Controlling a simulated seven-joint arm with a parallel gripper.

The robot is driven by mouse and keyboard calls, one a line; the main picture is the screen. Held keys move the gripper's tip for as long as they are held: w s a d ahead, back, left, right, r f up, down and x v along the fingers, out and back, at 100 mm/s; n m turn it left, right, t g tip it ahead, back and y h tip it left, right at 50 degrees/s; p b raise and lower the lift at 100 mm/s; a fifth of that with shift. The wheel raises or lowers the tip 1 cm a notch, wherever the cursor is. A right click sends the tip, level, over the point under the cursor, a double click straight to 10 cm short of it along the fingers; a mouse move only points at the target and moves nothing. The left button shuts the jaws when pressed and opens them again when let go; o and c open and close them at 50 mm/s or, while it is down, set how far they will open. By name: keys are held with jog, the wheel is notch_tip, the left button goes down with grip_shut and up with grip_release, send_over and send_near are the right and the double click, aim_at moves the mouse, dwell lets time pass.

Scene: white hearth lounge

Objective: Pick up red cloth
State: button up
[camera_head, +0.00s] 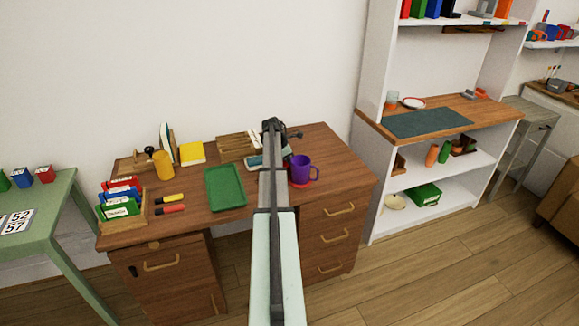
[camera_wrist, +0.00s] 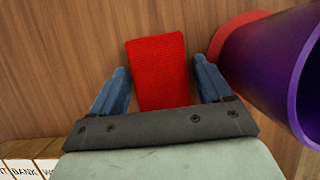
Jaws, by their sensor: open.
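The red cloth (camera_wrist: 158,68) lies flat on the wooden desk in the wrist view, a small textured rectangle. My gripper (camera_wrist: 160,88) is open, with one blue finger on each side of the cloth and a gap between each finger and the cloth's edges. The cloth's near end is hidden behind the gripper's grey body. In the head view my arm reaches over the desk and its end (camera_head: 273,125) is near the back; the cloth is hidden there. I cannot tell the fingers' height above the desk.
A purple mug (camera_wrist: 268,75) stands on a red coaster (camera_wrist: 232,32) close to the right finger; the mug also shows in the head view (camera_head: 301,169). A green tray (camera_head: 225,188) lies to the left. Lettered pale pieces (camera_wrist: 25,168) are at the wrist view's lower left.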

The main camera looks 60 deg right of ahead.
jog(key=shift+c, duration=0.2)
jog(key=c, duration=0.7)
jog(key=shift+r, duration=0.15)
notch_tip(320, 180, up, 10)
jog(key=shift+r, duration=0.15)
dwell(0.4)
